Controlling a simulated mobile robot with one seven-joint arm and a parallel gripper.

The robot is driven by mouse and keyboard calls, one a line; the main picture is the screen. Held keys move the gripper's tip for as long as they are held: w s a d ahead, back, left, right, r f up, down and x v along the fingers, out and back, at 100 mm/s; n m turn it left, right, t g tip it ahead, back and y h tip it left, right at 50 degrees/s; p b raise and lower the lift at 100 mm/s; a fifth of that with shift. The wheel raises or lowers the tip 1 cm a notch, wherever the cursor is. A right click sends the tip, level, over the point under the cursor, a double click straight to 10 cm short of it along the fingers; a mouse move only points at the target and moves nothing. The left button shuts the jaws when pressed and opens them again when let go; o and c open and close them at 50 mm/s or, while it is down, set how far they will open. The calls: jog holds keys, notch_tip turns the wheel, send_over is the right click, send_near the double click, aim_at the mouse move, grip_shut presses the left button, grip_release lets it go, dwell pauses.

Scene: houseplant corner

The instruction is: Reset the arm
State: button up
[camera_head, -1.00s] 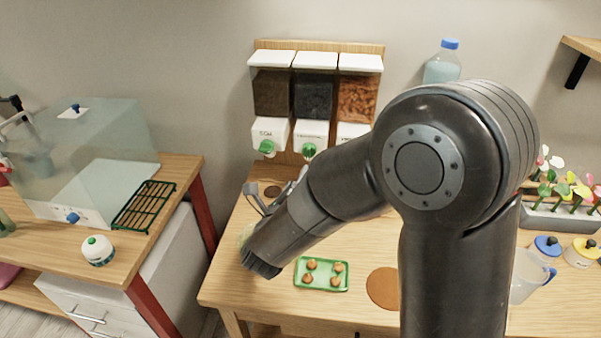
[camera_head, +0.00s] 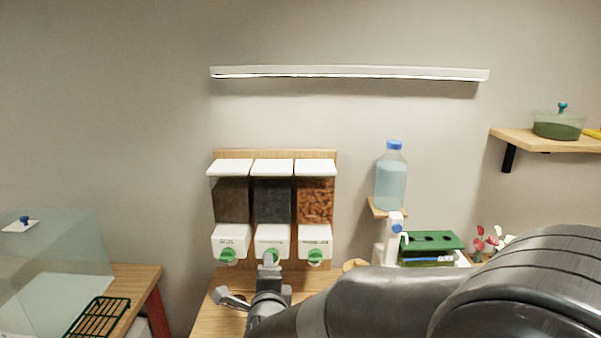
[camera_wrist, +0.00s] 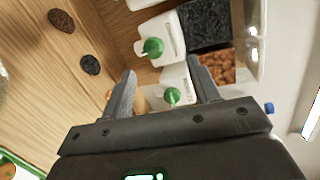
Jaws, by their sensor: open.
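My gripper (camera_head: 250,282) is in front of the lower part of the dispensers in the head view, with its two fingers spread apart. In the wrist view my gripper (camera_wrist: 160,90) is open, and nothing is held between the fingers. Beyond the fingers are white dispenser spouts with green knobs (camera_wrist: 172,96). My dark arm reaches in from the lower right of the head view and hides much of the table.
Three dispensers (camera_head: 273,205) hang on a wooden board at the wall. A blue-capped water bottle (camera_head: 391,183) stands right of them. A glass case (camera_head: 50,265) is at left, a green rack (camera_head: 98,316) beside it. A wall shelf (camera_head: 545,142) is at upper right.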

jog(key=s+d+r+n+g+h, duration=0.2)
jog(key=s+d+n+g, duration=0.8)
jog(key=s+d+n, duration=0.7)
jog(key=s+d, duration=0.5)
jog(key=s, duration=0.1)
jog(key=shift+s+d+n, duration=0.3)
jog(key=shift+s+n, duration=0.1)
jog(key=shift+r, duration=0.1)
